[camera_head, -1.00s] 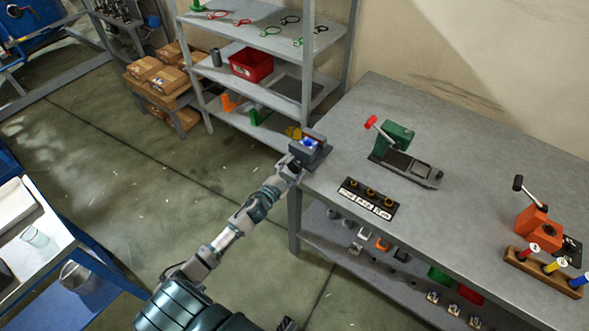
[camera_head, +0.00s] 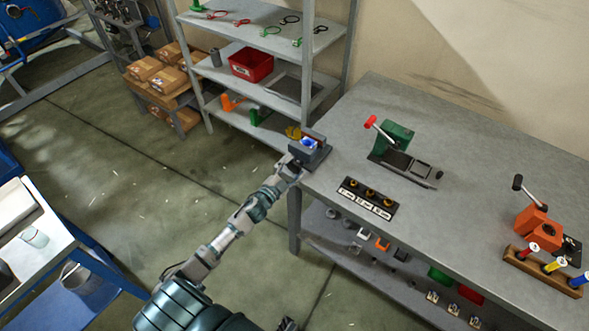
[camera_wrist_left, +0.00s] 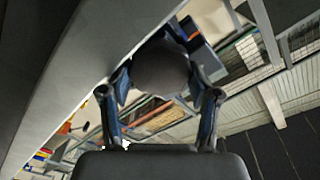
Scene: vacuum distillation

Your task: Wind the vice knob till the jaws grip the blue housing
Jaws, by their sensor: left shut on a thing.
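The grey vice (camera_head: 322,155) stands on the near left corner of the workbench. The blue housing (camera_head: 308,142) sits at the vice's jaws; I cannot tell whether they touch it. My left gripper (camera_head: 291,164) is at the vice's near left side, just off the bench edge. In the left wrist view, its two fingers (camera_wrist_left: 160,88) are closed on the dark round vice knob (camera_wrist_left: 160,66), one on each side. In the head view the knob is hidden by the gripper. My right gripper is not in view.
The workbench (camera_head: 480,150) also carries a green device (camera_head: 395,138) with a red-knobbed lever, a black labelled block (camera_head: 368,198) and an orange device (camera_head: 533,226). A shelf rack (camera_head: 210,75) stands behind the vice.

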